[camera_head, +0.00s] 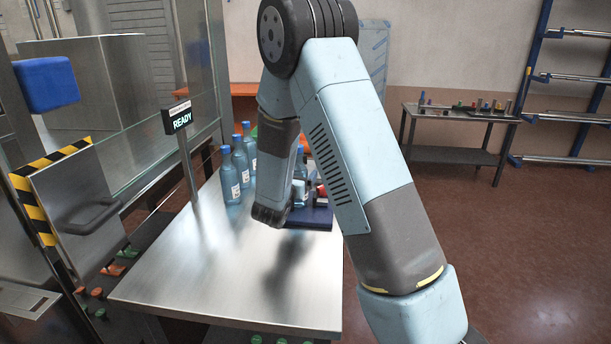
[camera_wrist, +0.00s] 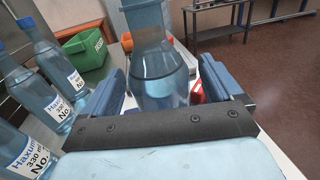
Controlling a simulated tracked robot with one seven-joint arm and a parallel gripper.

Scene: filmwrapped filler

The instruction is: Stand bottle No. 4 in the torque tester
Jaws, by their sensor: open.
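In the wrist view my gripper (camera_wrist: 160,88) is open, with one finger on each side of a clear blue bottle (camera_wrist: 158,75).
More labelled bottles stand left of my gripper, one in the wrist view (camera_wrist: 58,75) and a row in the head view (camera_head: 230,178). A green crate (camera_wrist: 84,48) lies beyond. A READY sign (camera_head: 180,118) rises from the steel table (camera_head: 205,275), whose front is clear.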

